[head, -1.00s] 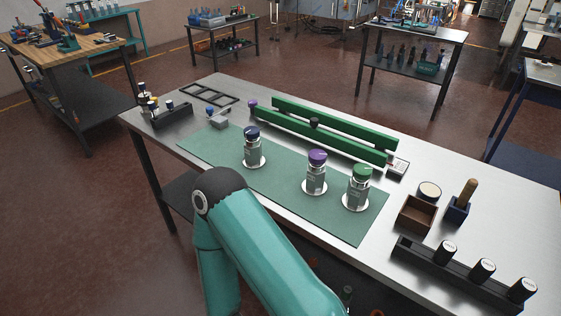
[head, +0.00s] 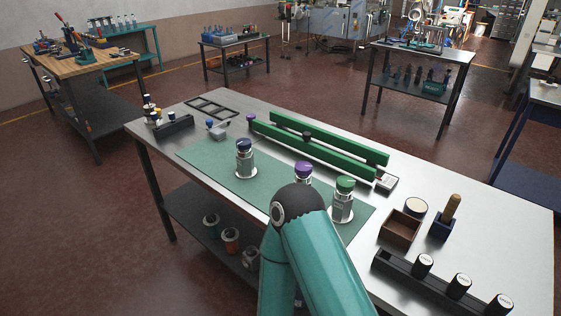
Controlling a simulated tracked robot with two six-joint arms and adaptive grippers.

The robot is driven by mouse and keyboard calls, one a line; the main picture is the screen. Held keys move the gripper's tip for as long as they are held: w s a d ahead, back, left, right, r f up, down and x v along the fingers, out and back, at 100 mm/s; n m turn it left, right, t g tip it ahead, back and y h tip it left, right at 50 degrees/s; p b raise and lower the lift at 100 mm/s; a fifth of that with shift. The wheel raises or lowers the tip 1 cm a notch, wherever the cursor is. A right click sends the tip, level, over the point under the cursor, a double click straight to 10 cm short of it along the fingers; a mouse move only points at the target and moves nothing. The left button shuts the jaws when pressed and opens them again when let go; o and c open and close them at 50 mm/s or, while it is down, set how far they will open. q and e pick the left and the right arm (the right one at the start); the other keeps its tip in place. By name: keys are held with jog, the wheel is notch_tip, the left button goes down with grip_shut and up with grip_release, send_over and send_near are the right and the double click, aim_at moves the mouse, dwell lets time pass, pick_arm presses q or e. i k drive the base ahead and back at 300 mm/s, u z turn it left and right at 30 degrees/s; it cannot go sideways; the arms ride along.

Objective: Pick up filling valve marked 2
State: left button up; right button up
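Three filling valves stand upright on white discs on the green mat (head: 215,160). One has a blue top (head: 244,158) and stands at the left. One has a purple top (head: 303,172); my teal arm hides its lower part. One has a green top (head: 342,200) and stands at the right. Their number marks are too small to read, so I cannot tell which is marked 2. Only an elbow and links of my arm show, in front of the mat. Neither gripper is in view.
Two long green rails (head: 310,150) lie behind the valves. A small rack (head: 173,127) and a dark frame (head: 212,107) are at the far left.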

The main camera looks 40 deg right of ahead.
aim_at(245, 169)
jog(key=z, duration=0.5)
jog(key=i, duration=1)
